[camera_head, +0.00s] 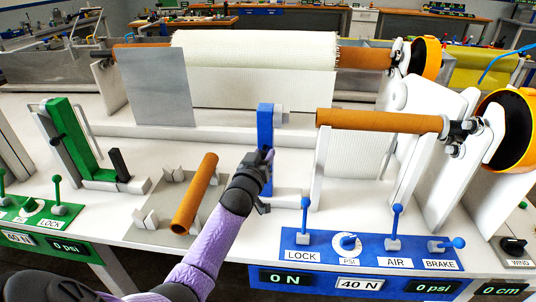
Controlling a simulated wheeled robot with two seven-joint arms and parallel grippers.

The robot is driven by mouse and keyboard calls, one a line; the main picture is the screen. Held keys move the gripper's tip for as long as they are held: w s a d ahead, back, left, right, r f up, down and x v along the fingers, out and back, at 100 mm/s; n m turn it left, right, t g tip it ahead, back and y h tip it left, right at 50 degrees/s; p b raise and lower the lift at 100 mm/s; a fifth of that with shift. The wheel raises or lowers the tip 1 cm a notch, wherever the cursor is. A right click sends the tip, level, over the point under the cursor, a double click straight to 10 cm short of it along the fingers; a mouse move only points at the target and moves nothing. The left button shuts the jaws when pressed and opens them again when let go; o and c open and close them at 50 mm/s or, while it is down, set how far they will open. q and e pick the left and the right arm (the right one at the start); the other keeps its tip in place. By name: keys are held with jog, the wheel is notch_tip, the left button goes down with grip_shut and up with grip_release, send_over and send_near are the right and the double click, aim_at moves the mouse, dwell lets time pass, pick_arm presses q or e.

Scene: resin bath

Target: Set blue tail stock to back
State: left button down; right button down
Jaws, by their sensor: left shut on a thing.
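The blue tail stock (265,122) is an upright blue post on the white bench, in the middle of the view. A short metal pin shows at its upper right side. My left gripper (266,168) comes in from below on my purple arm and is shut on the blue tail stock, at its lower part. The dark gripper body hides part of the post's lower left side. The brown core (380,121) lies level to the right, its left end apart from the tail stock. My right gripper is not in view.
A loose brown tube (195,194) lies on a grey plate left of my arm. The blue control panel (370,253) with levers is in front on the right. A green stock (70,145) stands left. A white roll (255,50) spans behind.

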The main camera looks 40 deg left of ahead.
pick_arm(q)
jog(key=c, duration=0.8)
grip_release()
jog(key=shift+s+a+f, duration=0.1)
jog(key=o, duration=0.4)
jog(key=shift+s+a, duration=0.1)
jog(key=shift+a, duration=0.1)
jog(key=shift+o, duration=0.2)
jog(key=shift+d, duration=0.1)
jog(key=shift+s+d, duration=0.15)
jog(key=shift+s, duration=0.15)
jog(key=p+v, duration=0.3)
jog(key=v, duration=0.6)
